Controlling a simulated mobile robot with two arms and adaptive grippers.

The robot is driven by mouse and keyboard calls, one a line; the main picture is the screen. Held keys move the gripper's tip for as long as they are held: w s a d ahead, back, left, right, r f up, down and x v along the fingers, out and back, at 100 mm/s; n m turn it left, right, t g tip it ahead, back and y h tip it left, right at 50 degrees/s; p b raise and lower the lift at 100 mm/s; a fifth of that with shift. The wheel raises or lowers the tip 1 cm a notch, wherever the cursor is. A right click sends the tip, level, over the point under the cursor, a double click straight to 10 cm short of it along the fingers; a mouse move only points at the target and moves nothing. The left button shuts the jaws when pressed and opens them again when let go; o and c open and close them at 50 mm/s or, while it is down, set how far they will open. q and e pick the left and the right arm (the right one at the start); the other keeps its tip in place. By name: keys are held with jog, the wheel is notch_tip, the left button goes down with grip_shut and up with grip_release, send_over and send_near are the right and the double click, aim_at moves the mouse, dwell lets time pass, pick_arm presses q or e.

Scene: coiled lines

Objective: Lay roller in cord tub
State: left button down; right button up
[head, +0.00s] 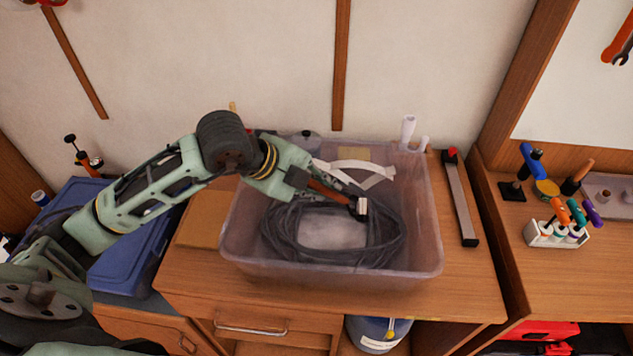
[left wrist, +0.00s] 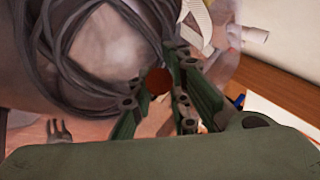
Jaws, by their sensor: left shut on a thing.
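The cord tub (head: 432,225) is a translucent grey plastic bin on the wooden bench. A coil of dark cord (head: 285,245) lies inside it. My left gripper (head: 318,189) reaches over the tub from the left and is shut on the roller (head: 332,192). The roller has a red-brown handle and what looks like a dark and pale end, above the coil. In the left wrist view, a round red-brown part of the roller (left wrist: 158,80) shows between the fingers, in front of the coil (left wrist: 75,65). I cannot tell whether the roller touches the cord. My right gripper is out of view.
A white strap (head: 350,165) lies at the tub's back, with white rolls (head: 407,130) behind its rim. A long dark bar (head: 460,200) lies right of the tub. A blue box (head: 125,255) stands left. Several tools stand in a white rack (head: 545,237) at right.

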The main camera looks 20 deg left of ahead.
pick_arm(q)
jog(key=shift+f, duration=0.25)
jog(key=c, duration=1.6)
grip_release()
jog(key=shift+o, duration=0.2)
jog(key=shift+a+r, duration=0.1)
jog(key=v, duration=1.1)
jog(key=shift+s+r, duration=0.3)
jog(key=shift+a, duration=0.1)
